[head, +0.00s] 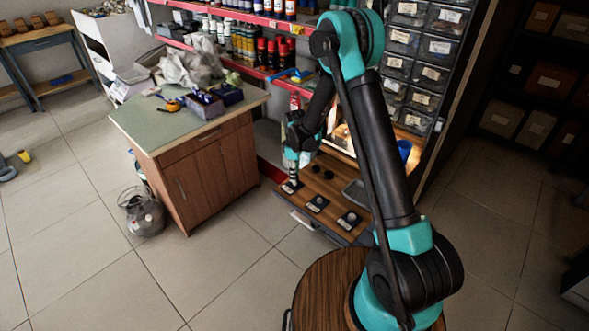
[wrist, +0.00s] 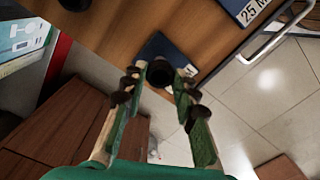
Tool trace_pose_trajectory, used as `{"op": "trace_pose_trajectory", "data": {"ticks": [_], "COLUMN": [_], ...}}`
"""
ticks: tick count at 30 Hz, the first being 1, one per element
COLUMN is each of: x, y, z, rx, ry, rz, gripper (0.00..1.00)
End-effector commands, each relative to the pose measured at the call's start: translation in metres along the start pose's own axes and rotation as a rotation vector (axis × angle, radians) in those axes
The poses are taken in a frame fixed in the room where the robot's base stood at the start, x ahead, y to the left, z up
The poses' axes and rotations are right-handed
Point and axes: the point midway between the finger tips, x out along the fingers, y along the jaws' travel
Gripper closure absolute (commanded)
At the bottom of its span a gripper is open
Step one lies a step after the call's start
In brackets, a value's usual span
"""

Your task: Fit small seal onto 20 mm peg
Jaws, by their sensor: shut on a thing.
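My gripper (wrist: 160,84) reaches down over the leftmost peg plate (head: 291,187) at the near-left end of the wooden bench. In the wrist view, a small dark round seal (wrist: 159,74) shows between its fingertips. A dark blue plate (wrist: 158,48) lies right behind the seal; its label and its peg are hidden, and I cannot tell whether the seal touches the peg. A plate marked "25 M" (wrist: 247,8) lies beside it. In the head view the middle plate (head: 317,204) and right plate (head: 349,220) each carry a dark peg.
Two dark rings (head: 322,172) lie behind the plates, near a grey tray (head: 356,193). A drawer handle (head: 302,219) sticks out in front. A green-topped cabinet (head: 150,125) stands to the left, and a red shelf (head: 240,18) with bottles behind.

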Motion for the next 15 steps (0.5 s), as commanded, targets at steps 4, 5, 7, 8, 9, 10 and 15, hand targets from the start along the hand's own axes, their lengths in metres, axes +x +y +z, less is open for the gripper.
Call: {"op": "trace_pose_trajectory", "data": {"ticks": [4,5,7,8,9,10,15], "x": [0.012,0.014,0.017,0.018,0.019,0.019,0.021], "y": [0.0,0.0,0.0,0.0,0.0,0.0,0.0], "z": [0.0,0.0,0.0,0.0,0.0,0.0,0.0], "rx": [0.0,0.0,0.0,0.0,0.0,0.0,0.0], "ry": [0.0,0.0,0.0,0.0,0.0,0.0,0.0], "rz": [0.0,0.0,0.0,0.0,0.0,0.0,0.0], "gripper": [0.82,0.82,0.82,0.82,0.82,0.82,0.82]}}
